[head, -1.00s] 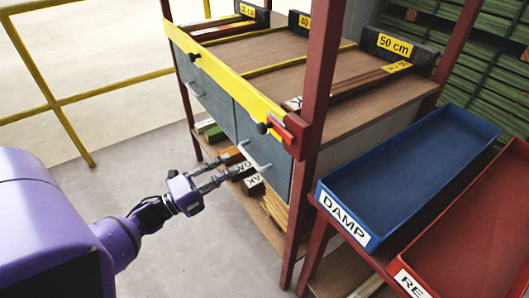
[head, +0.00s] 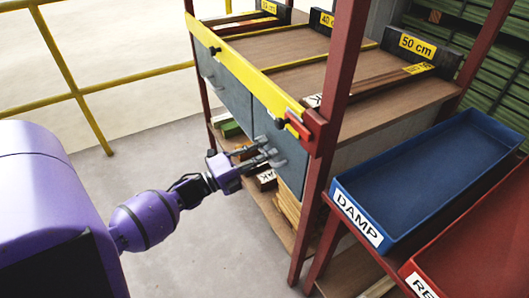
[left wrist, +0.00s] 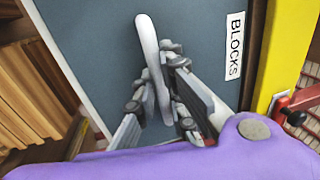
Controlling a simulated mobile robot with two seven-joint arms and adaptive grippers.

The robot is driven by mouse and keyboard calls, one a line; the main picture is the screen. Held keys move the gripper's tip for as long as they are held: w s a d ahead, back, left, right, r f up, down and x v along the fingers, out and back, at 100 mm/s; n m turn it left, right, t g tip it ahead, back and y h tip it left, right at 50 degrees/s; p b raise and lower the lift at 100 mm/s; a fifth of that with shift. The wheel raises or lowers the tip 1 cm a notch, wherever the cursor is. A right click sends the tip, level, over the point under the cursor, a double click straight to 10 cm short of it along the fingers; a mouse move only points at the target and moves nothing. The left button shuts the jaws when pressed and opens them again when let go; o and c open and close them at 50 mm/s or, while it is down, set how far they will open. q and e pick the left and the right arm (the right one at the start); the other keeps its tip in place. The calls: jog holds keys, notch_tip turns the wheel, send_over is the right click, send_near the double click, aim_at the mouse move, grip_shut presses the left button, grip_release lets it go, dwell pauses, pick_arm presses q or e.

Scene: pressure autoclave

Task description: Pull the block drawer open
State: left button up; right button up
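The block drawer (head: 286,128) is the right-hand grey front under the yellow rail. In the left wrist view its front (left wrist: 100,60) carries a BLOCKS label (left wrist: 235,45) and a pale bar handle (left wrist: 148,45). The front looks flush with the bench. My left gripper (head: 270,152) is at this handle. In the left wrist view the fingers (left wrist: 158,85) are apart, one on each side of the bar, very close to it. Whether they touch it I cannot tell. My right gripper is in neither view.
A second grey front (head: 224,88) is to the left. A red post (head: 335,110) and a red latch-like part (head: 306,127) are close on the right. A blue DAMP tray (head: 430,185) and a red tray (head: 480,245) stand further right. Wood pieces lie on the shelf below. Floor in front is clear.

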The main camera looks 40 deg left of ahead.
pick_arm(q)
grip_shut()
jog(key=r+p+v, duration=0.1)
jog(key=r+v, duration=0.1)
jog(key=v, duration=1.1)
jog(key=s+r+p+v, duration=0.1)
jog(key=r+v, duration=0.2)
jog(key=v, duration=1)
jog(key=shift+s+a, duration=0.3)
jog(key=shift+a, duration=0.1)
jog(key=shift+o, duration=2)
grip_release()
